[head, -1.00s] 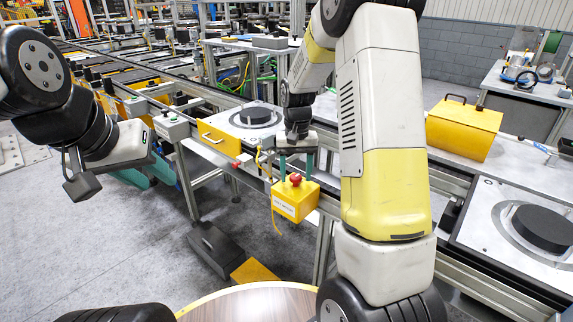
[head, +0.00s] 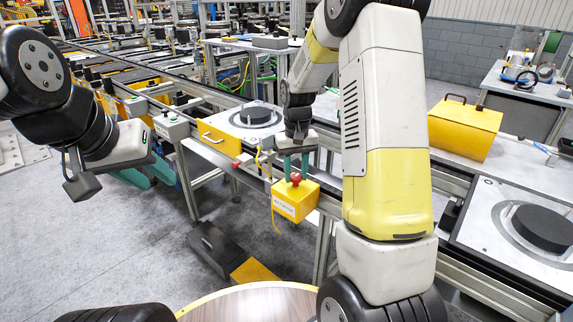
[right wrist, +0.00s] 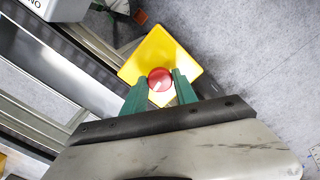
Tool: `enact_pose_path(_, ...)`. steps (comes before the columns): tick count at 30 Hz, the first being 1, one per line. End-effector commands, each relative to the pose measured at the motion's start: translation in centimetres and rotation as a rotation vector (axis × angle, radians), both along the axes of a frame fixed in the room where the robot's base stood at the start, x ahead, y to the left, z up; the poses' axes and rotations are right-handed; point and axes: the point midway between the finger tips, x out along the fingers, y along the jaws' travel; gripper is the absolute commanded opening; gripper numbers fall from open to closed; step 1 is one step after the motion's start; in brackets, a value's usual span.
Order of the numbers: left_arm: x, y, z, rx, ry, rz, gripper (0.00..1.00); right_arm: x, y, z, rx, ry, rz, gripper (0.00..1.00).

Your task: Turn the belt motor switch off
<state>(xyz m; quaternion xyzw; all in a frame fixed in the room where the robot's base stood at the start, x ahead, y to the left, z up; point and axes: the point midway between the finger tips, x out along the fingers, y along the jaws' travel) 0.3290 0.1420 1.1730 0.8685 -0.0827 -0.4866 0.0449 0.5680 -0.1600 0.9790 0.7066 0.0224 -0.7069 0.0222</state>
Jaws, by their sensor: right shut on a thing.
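The belt motor switch is a yellow box (head: 290,203) with a white label on its front and a red knob (head: 295,178) on top. It sits at the near side of the conveyor frame, in the middle of the head view. My right gripper (head: 295,172) points down with its green fingers shut on the red knob. In the right wrist view the knob (right wrist: 160,79) lies between the fingertips, over the yellow box (right wrist: 158,48). The label's text is too small to read. My left gripper (head: 82,186) hangs empty at the left, far from the switch; its finger opening does not show clearly.
The conveyor (head: 330,203) runs diagonally behind the switch, carrying pallets with dark discs (head: 543,228). A yellow cable hangs beside the switch. A round table edge (head: 250,290) is in front.

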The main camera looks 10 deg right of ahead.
Motion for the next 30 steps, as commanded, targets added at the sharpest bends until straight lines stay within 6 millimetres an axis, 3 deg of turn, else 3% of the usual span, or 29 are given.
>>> enact_pose_path(30, 0.00, 0.00, 0.00, 0.000, 0.000, 0.000, 0.36, 0.06, -0.06, 0.09, 0.000, -0.002, 0.957, 0.00)
